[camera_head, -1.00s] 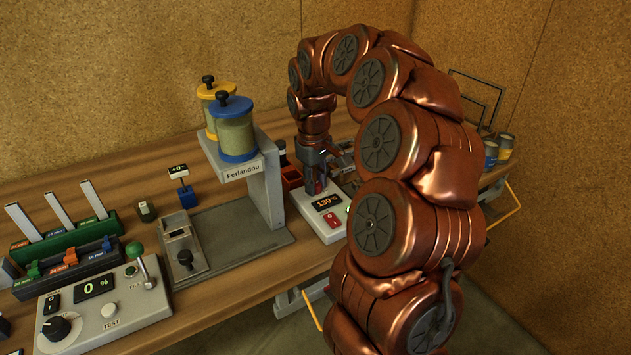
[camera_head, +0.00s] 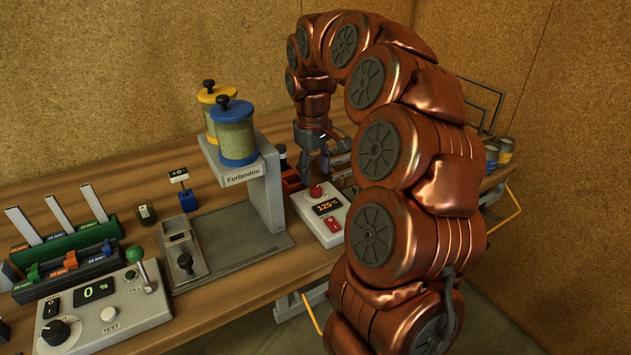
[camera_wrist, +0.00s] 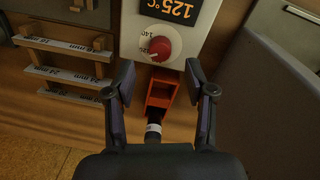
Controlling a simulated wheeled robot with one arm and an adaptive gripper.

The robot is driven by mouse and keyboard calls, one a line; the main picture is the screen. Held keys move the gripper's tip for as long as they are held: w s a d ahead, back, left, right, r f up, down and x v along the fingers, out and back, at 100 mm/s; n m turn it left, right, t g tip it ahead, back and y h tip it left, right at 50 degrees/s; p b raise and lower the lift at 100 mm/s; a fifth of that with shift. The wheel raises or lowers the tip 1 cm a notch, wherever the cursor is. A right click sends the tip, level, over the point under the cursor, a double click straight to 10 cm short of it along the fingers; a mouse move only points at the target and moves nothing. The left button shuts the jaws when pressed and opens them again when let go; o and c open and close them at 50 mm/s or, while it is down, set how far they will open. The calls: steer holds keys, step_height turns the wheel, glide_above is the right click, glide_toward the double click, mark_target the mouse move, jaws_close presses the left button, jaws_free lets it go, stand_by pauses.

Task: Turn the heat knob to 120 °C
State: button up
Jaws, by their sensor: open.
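The heat knob is a red round knob (camera_head: 316,191) on a white control box (camera_head: 330,240). The box's display (camera_head: 326,206) reads 125 °C. In the wrist view the knob (camera_wrist: 160,48) shows with a pale pointer mark at its lower left, beside partly hidden scale numbers, and the display (camera_wrist: 172,8) appears upside down. My gripper (camera_wrist: 158,80) is open and empty, its fingertips apart on either side and short of the knob in that view. In the head view my gripper (camera_head: 318,160) is above and behind the knob, partly hidden by my arm.
A red switch (camera_head: 333,225) sits on the same box. An orange-red holder (camera_wrist: 160,90) with a dark bottle is close to the knob. A wooden rack (camera_wrist: 62,62) stands left in the wrist view. The hopper stand (camera_head: 272,190) is left of the box.

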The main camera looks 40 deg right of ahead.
mark_target(314, 190)
step_height(314, 190, up, 7)
steer(key=shift+a, duration=0.2)
stand_by(0.7)
